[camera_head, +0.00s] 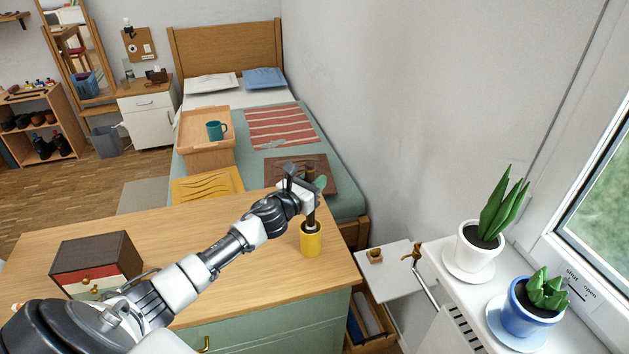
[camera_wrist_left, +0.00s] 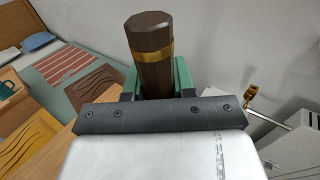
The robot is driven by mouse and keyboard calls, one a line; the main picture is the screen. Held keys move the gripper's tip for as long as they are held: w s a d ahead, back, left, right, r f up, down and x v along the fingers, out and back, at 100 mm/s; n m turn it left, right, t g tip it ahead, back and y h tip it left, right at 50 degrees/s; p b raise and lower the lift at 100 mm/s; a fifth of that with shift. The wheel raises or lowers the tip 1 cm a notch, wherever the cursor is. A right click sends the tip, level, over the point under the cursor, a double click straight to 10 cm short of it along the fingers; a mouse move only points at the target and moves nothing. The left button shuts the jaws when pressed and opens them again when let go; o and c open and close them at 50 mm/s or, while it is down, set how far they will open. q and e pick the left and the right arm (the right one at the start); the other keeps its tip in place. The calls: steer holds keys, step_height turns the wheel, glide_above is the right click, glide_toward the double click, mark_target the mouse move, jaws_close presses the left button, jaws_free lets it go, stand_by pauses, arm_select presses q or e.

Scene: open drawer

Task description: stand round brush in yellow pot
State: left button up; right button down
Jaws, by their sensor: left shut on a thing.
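The yellow pot (camera_head: 311,244) stands upright on the wooden top near its right end. My left gripper (camera_head: 309,192) is shut on the round brush and holds it upright above the pot. In the left wrist view the handle (camera_wrist_left: 149,50) has a gold band and stands between the green finger pads. The pot is hidden in that view. My right gripper is not in view.
The wooden top (camera_head: 200,235) bears a small dark drawer box (camera_head: 97,262) at the left. Beyond is a bed with a wooden tray (camera_head: 205,160) and teal mug (camera_head: 216,131). Plants in a white pot (camera_head: 478,247) and blue pot (camera_head: 524,312) stand at the right.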

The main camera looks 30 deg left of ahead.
arm_select(q)
steer(key=o, duration=1)
steer(key=s+b, duration=0.2)
steer(key=s, duration=0.8)
steer(key=shift+s+a, duration=0.4)
steer(key=shift+a, duration=0.05)
